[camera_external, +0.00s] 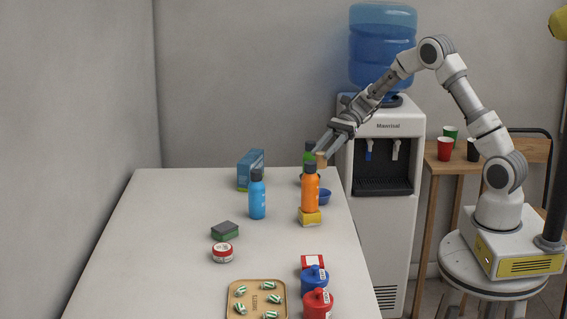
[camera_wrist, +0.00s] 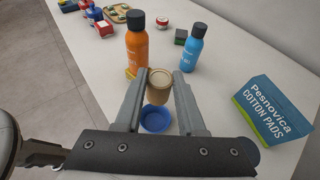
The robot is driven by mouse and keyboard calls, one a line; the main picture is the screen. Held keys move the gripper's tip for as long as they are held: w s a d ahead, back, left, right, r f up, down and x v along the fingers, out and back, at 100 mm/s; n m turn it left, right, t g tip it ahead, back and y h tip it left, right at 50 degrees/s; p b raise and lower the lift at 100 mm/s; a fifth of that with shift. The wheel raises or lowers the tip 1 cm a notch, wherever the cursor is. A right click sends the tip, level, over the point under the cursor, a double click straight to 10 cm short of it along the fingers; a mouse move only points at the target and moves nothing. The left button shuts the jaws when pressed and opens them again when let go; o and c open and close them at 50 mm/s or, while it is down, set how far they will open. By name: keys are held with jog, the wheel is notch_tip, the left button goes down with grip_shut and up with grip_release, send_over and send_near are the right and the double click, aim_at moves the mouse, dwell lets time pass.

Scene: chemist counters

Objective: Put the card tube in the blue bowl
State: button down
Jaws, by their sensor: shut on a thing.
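The card tube (camera_wrist: 159,88) is a short tan cylinder held between the two fingers of my gripper (camera_wrist: 159,82). In the external view the tube (camera_external: 321,159) hangs below my gripper (camera_external: 326,150), above the far right end of the counter. The blue bowl (camera_wrist: 155,119) shows just below the tube in the wrist view, between the fingers. In the external view the bowl (camera_external: 325,196) stands behind the orange bottle, which hides part of it. The tube is above the table, apart from the bowl.
An orange bottle (camera_external: 311,190) stands near the bowl, with a yellow block (camera_external: 310,217) in front. A green bottle (camera_external: 309,149) is partly hidden behind it. A blue bottle (camera_external: 257,198) and a cotton pads box (camera_wrist: 274,112) stand nearby. The counter's left side is clear.

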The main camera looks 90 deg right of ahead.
notch_tip(320, 180, down, 10)
jog(key=b, duration=0.8)
jog(key=shift+c, duration=2.1)
grip_release()
notch_tip(320, 180, up, 7)
jog(key=p, duration=0.6)
jog(key=shift+r, duration=0.2)
jog(key=shift+f, duration=0.1)
